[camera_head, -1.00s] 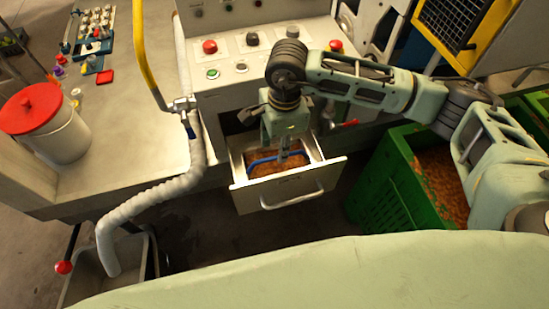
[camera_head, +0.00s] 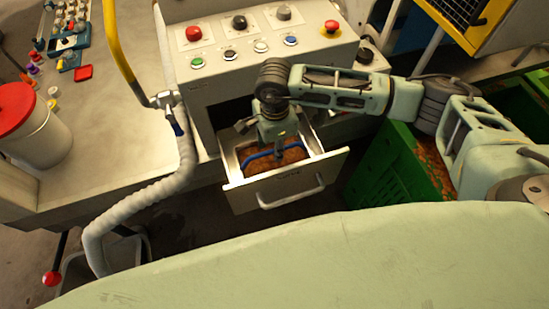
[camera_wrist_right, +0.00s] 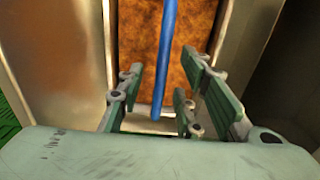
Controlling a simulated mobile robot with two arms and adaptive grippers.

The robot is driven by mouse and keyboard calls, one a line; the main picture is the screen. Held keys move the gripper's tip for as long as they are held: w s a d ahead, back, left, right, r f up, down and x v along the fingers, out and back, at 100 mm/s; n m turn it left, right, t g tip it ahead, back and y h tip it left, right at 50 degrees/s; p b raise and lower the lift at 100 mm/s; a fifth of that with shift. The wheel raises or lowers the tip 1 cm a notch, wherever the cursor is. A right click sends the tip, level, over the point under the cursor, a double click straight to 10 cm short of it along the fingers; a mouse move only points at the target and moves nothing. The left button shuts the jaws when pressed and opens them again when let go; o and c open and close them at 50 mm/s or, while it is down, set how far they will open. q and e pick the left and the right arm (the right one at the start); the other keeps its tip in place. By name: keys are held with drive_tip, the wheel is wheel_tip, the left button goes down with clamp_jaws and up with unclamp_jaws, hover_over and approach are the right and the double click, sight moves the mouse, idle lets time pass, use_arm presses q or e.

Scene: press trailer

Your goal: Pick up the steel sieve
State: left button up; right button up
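An open drawer (camera_head: 238,196) in the machine's front holds brown material with a blue handle (camera_head: 262,153) arching over it. This looks like the steel sieve, but its rim is hard to make out. My right gripper (camera_head: 279,150) points down into the drawer, at the handle. In the right wrist view, the gripper (camera_wrist_right: 165,85) is open. The blue handle (camera_wrist_right: 166,45) runs between its fingers, over the brown material (camera_wrist_right: 140,40). I cannot tell whether the fingers touch it. My left gripper is not in view.
A control panel (camera_head: 245,58) with several buttons stands above the drawer. A green crate (camera_head: 385,170) is to the right. A grey hose (camera_head: 135,195) hangs at the left. A white bucket with a red lid (camera_head: 38,135) stands on the worktop.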

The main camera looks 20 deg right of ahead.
drive_tip(key=shift+w+f, duration=0.1)
drive_tip(key=shift+f, duration=1.2)
clamp_jaws()
drive_tip(key=shift+r, duration=0.1)
